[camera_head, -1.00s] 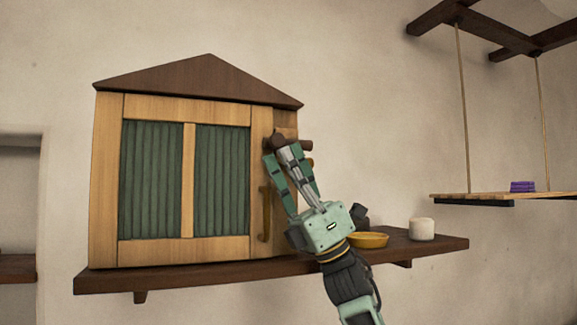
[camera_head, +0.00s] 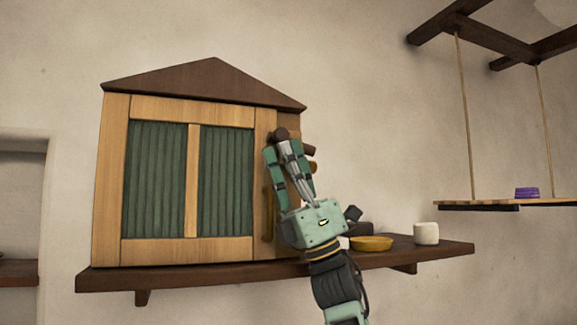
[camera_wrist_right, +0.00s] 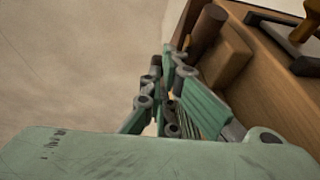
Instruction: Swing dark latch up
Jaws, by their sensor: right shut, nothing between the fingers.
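The dark latch (camera_head: 280,133) is a short dark brown bar at the upper right edge of the wooden cabinet (camera_head: 111,180). Its rounded end shows just above my right gripper (camera_head: 284,150), and the gripper hides part of it. In the right wrist view the dark bar (camera_wrist_right: 207,28) sits by a lighter wooden block (camera_wrist_right: 228,55), close beyond the fingers (camera_wrist_right: 172,75). My right gripper is shut with nothing held. Its fingertips are right beside the latch; I cannot tell whether they touch it. My left gripper is not in view.
The cabinet stands on a dark wall shelf (camera_head: 200,277). A yellow bowl (camera_head: 371,244) and a white cup (camera_head: 426,233) stand to the right. A hanging shelf (camera_head: 550,203) holds a purple item (camera_head: 526,192).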

